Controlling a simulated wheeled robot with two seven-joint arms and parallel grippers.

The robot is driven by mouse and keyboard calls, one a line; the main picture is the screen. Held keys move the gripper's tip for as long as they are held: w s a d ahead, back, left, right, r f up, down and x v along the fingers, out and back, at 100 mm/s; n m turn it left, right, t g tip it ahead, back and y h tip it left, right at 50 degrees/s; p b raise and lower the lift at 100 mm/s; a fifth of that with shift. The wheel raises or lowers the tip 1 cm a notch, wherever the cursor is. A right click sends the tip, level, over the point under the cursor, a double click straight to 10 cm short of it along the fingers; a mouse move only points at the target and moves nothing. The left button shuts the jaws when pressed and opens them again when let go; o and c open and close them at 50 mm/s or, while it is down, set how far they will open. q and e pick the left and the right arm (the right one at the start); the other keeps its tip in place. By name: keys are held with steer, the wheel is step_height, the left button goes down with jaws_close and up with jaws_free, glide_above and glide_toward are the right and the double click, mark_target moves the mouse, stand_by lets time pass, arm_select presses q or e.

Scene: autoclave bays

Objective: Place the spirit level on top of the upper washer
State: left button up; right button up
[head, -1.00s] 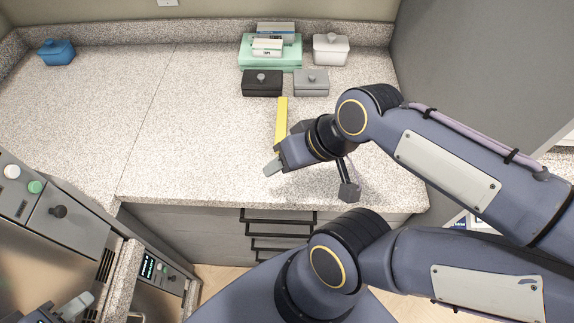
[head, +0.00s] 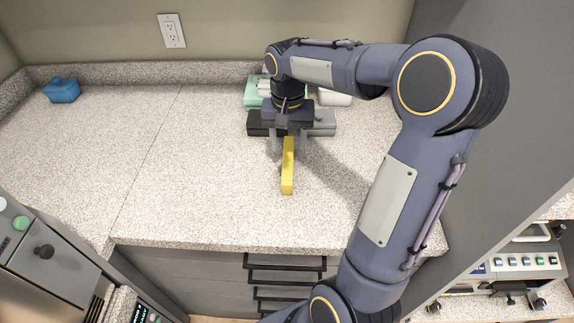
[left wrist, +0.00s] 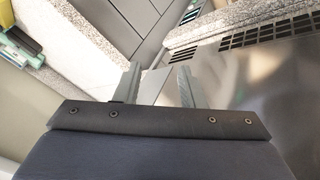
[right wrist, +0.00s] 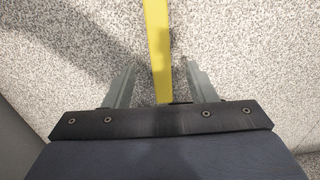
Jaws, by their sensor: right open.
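The spirit level is a long yellow bar (head: 288,168) lying on the speckled counter, pointing away from me. My right gripper (head: 289,143) is over its far part, fingers pointing down. In the right wrist view the yellow bar (right wrist: 158,40) runs between the two open fingers (right wrist: 160,84), with gaps on both sides. My left gripper (left wrist: 157,85) shows only in its wrist view, open and empty. A grey machine with a green button and black knob (head: 50,262) stands at lower left in the head view. I cannot tell whether it is the upper washer.
A green case (head: 252,93) and a white box (head: 336,99) are farther back.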

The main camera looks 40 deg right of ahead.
mark_target(288, 158)
step_height(288, 158, down, 7)
steer(key=shift+r+p, duration=0.1)
steer(key=shift+p, duration=0.25)
jaws_close()
